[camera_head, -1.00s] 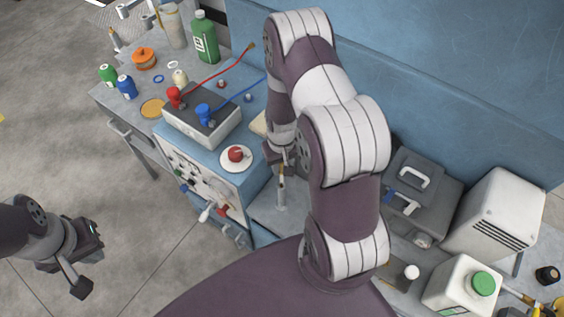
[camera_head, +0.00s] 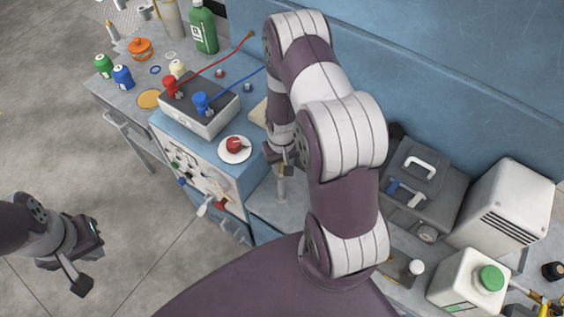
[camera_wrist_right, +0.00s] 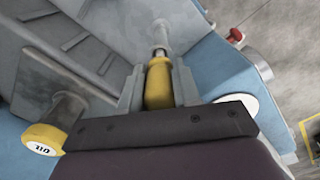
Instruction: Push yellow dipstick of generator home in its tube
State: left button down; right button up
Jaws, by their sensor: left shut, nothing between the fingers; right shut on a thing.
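The yellow dipstick handle (camera_wrist_right: 158,86) lies between the two fingers of my right gripper (camera_wrist_right: 158,88), which is shut on it. In the right wrist view the handle's far end meets a narrow metallic neck at the pale upright tube (camera_wrist_right: 161,34); I cannot tell whether a gap is left there. In the head view my right gripper (camera_head: 281,160) is just above the tube (camera_head: 282,189), with a little yellow showing. The generator is largely hidden behind my right arm. My left gripper (camera_head: 90,248) is shut and empty over the floor at lower left.
A yellow-topped OIL cap (camera_wrist_right: 44,139) stands beside the right gripper. A battery (camera_head: 200,112) with red and blue clamps and a white dish (camera_head: 236,149) sit left of the arm.

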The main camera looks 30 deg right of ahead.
jog(key=shift+f+b, duration=1.45)
jog(key=shift+f, duration=0.45)
jog(key=shift+r, duration=0.1)
jog(key=o, duration=1.1)
notch_tip(320, 180, up, 13)
jog(key=shift+f+b, duration=0.15)
jog(key=shift+b, duration=0.65)
jog(key=s+a+r+n+t, duration=0.1)
jog(key=s+a+r+n, duration=0.1)
jog(key=s+a+r, duration=0.4)
jog(key=a+r, duration=0.2)
jog(key=a, duration=0.1)
jog(key=shift+s+r+n+t, duration=0.15)
jog(key=shift+s+n+t, duration=0.15)
jog(key=shift+s, duration=0.05)
